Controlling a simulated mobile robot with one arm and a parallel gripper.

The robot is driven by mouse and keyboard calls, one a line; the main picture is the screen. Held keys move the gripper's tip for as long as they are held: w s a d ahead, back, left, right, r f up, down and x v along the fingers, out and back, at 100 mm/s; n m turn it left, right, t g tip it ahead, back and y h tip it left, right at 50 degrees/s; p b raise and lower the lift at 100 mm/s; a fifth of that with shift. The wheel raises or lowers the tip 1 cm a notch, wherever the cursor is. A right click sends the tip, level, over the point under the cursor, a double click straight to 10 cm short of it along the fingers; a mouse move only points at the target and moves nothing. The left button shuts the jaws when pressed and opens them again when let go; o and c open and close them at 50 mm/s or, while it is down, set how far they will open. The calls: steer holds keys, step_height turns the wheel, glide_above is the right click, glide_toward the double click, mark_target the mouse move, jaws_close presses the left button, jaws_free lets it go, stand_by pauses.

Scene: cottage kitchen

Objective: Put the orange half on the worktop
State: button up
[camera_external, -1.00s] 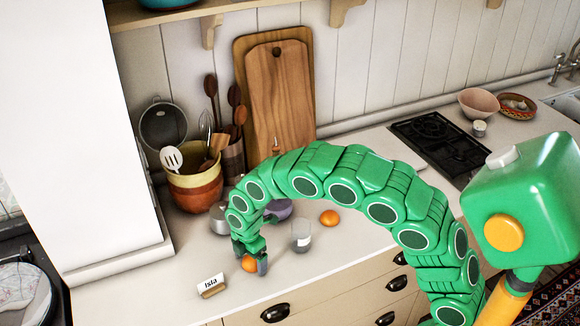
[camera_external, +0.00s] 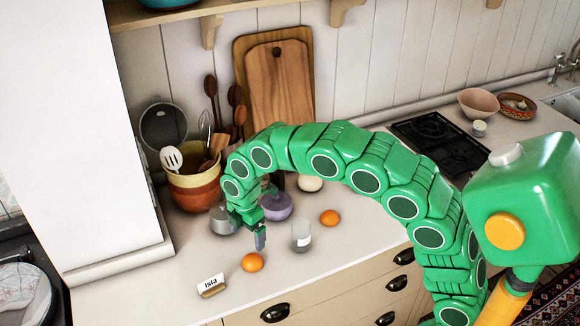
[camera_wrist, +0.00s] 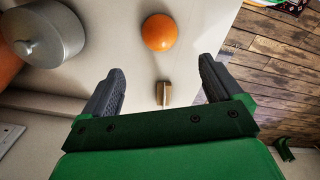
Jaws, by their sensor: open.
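An orange, round fruit (camera_external: 252,262) rests on the pale worktop (camera_external: 330,262) near its front edge, beside the name card; whether it is a half is hard to tell. It also shows in the wrist view (camera_wrist: 159,32), beyond the fingertips and clear of both. My gripper (camera_external: 260,240) is open and empty, just above and behind this fruit. In the wrist view my gripper (camera_wrist: 161,66) has its two dark fingers spread wide. A second orange piece (camera_external: 329,217) lies farther right on the worktop.
A name card (camera_external: 211,284) stands left of the fruit. A clear glass (camera_external: 301,236) stands to its right. A grey lidded pot (camera_external: 222,219) and a purple pot (camera_external: 277,207) stand behind. Worktop between fruit and glass is clear.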

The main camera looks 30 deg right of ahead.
steer(key=shift+r, duration=0.5)
steer(key=s+d+r+m, duration=0.3)
steer(key=s+d+m, duration=0.2)
steer(key=d, duration=0.6)
steer(key=s+d+r+m, duration=0.2)
steer(key=s+d+m, duration=0.3)
steer(key=d, duration=0.7)
steer(key=s+d+f+m+g, duration=0.1)
steer(key=s+d+m, duration=0.5)
steer(key=s, duration=0.5)
steer(key=s+d+f+m, duration=0.1)
steer(key=s+d+m, duration=0.5)
steer(key=s, duration=0.5)
steer(key=shift+s+d+g, duration=0.2)
steer(key=shift+d+g, duration=0.2)
steer(key=shift+d, duration=0.1)
